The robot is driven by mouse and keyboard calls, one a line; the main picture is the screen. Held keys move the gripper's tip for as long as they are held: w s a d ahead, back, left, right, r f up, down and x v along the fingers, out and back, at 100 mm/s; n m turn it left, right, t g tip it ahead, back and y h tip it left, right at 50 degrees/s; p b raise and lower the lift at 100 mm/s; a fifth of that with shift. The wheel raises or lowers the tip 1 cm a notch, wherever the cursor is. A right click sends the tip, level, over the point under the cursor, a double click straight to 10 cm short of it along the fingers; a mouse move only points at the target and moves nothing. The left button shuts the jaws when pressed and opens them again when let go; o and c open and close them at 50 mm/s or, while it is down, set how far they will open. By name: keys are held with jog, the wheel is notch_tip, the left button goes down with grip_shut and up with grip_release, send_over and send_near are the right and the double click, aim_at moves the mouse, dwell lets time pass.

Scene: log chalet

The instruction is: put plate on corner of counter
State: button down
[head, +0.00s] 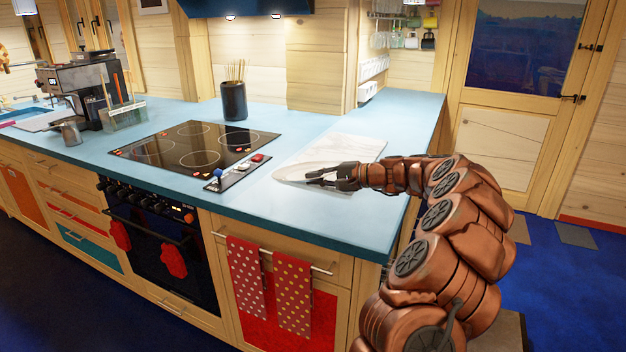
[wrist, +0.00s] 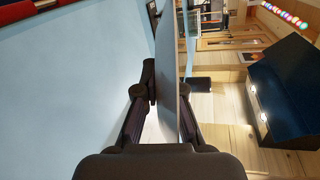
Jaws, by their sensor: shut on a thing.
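My gripper (head: 335,177) is shut on the near right edge of a pale plate (head: 300,171) in the head view. The plate looks level, over the blue counter (head: 262,206) just right of the cooktop. In the wrist view the plate (wrist: 168,75) shows edge-on between the two fingers of my gripper (wrist: 174,88), beside the blue counter surface (wrist: 70,90). Whether the plate touches the counter or hangs just above it is hard to tell. The counter's near right corner (head: 378,250) is bare.
A pale marbled board (head: 345,149) lies behind the plate. The black cooktop (head: 185,145) and its control panel (head: 236,172) are to the left. A dark utensil pot (head: 234,101) stands at the back. Two red towels (head: 293,295) hang below the front edge.

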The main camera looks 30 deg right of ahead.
aim_at(316, 215)
jog(key=shift+f+b, duration=2.15)
jog(key=shift+f, duration=2.15)
jog(key=c, duration=1.2)
grip_release()
jog(key=shift+s, duration=0.1)
jog(key=v, duration=1.2)
